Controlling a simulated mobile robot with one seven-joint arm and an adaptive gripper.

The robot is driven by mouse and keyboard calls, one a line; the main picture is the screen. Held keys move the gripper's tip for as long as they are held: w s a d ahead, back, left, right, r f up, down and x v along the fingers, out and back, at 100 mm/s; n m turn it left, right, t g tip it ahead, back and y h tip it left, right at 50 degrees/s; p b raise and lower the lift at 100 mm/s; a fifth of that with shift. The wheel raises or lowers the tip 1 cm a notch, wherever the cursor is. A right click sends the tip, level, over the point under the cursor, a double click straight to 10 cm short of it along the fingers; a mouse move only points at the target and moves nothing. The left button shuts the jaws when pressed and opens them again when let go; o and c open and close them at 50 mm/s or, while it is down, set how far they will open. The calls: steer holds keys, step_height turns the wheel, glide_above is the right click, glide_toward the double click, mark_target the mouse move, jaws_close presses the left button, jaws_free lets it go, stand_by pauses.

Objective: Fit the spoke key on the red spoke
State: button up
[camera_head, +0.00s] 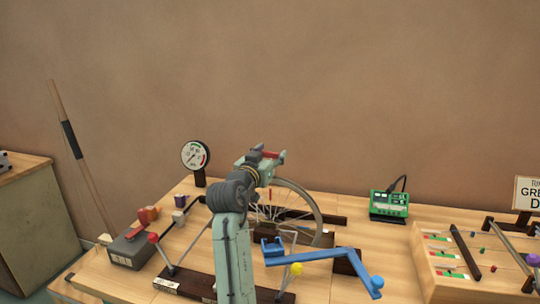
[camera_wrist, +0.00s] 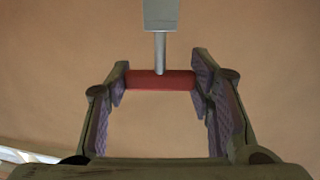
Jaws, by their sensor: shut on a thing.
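My gripper (camera_wrist: 160,82) is shut on the red cross-handle of the spoke key (camera_wrist: 160,80). The key's silver shaft runs up from the handle to a grey block-shaped head at the top of the wrist view. In the head view the key's red handle (camera_head: 271,154) shows at my gripper (camera_head: 264,158), raised above the bench in front of the wall. The spoked wheel (camera_head: 312,205) stands behind my arm, which hides its left part. A small red mark (camera_head: 270,195) shows among the spokes, perhaps the red spoke; it is too small to be sure. The key appears apart from the wheel.
A blue crank-like bar (camera_head: 325,257) lies in front of the wheel. A dial gauge (camera_head: 195,155) and a grey box (camera_head: 132,248) stand left. A green device (camera_head: 389,204) and a wooden tray (camera_head: 435,265) are right. The bench between wheel and green device is mostly clear.

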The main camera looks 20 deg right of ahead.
steer(key=shift+f, duration=0.15)
steer(key=o, duration=1.2)
steer(key=shift+o, duration=0.2)
steer(key=v, duration=1.2)
